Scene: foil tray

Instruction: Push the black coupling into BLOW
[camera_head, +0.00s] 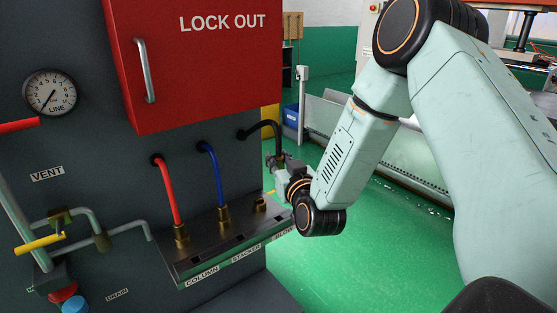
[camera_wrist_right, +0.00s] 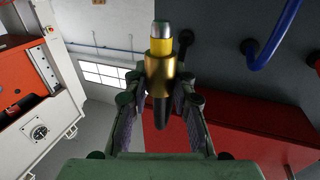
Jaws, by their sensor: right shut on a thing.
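The black coupling (camera_wrist_right: 161,70) is a brass body with a yellow band and a silver tip, on the end of a black hose (camera_head: 265,124). My right gripper (camera_head: 280,161) is shut on it. In the right wrist view the coupling stands between both fingers, tip pointing away from the palm. In the head view the gripper hides most of it, above and right of the BLOW port (camera_head: 260,204), apart from it. That port is a short brass socket with no hose, at the right end of the manifold (camera_head: 212,250). The BLOW label is partly hidden. My left gripper is out of view.
A red hose (camera_head: 168,190) sits in the COLUMN port and a blue hose (camera_head: 214,178) in the STACKER port, left of BLOW. A red LOCK OUT box (camera_head: 200,85) juts out above. Pipes and a yellow valve handle (camera_head: 39,243) are at left. Open green floor lies right.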

